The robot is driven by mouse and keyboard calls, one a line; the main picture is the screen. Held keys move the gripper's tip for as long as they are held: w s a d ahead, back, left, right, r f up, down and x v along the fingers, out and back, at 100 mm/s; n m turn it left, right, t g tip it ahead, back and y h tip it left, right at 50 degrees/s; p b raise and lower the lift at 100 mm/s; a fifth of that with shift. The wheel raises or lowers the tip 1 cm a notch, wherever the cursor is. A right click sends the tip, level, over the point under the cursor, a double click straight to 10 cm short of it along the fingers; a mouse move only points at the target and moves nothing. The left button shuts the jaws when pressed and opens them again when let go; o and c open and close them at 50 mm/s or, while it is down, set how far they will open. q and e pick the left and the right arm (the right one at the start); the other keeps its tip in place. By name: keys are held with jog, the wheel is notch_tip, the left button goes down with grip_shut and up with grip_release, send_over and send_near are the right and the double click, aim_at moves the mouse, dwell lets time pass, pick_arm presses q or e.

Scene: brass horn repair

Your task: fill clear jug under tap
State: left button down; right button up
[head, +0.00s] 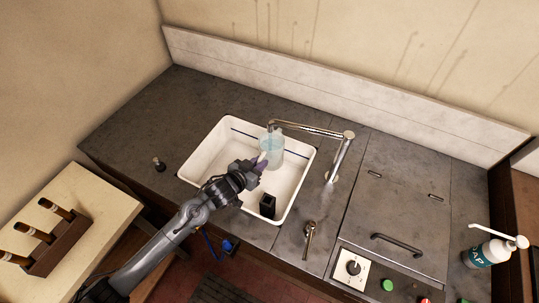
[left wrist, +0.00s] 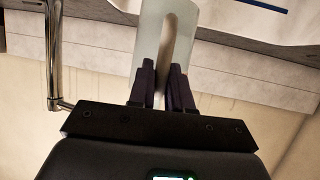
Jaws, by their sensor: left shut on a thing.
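The clear jug (head: 272,148), faintly bluish, stands upright in or just above the white sink (head: 199,157), towards its back right. The chrome tap (head: 310,130) reaches left from its post, and its spout end is over the jug's mouth. I cannot tell how much water is in the jug. My left gripper (head: 259,163) is shut on the jug's handle at its front side. In the left wrist view, the fingers (left wrist: 165,88) close around the pale handle (left wrist: 178,45), and the tap post (left wrist: 53,55) shows at the left. My right gripper is not in view.
A black block (head: 267,206) is in the sink's front right. A lever (head: 309,236) stands on the counter right of the sink. A dial panel (head: 353,267) and a soap bottle (head: 488,253) are farther right. A tool rack (head: 48,248) stands lower left. The left counter is mostly clear.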

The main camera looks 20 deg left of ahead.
pick_arm(q)
jog(key=shift+r, duration=0.15)
dwell(0.3)
jog(key=s+a+r+p, duration=0.1)
jog(key=s+a+p, duration=0.1)
jog(key=s+p, duration=0.6)
jog(key=s, duration=0.3)
jog(key=shift+s, duration=0.3)
dwell(0.5)
dwell(0.6)
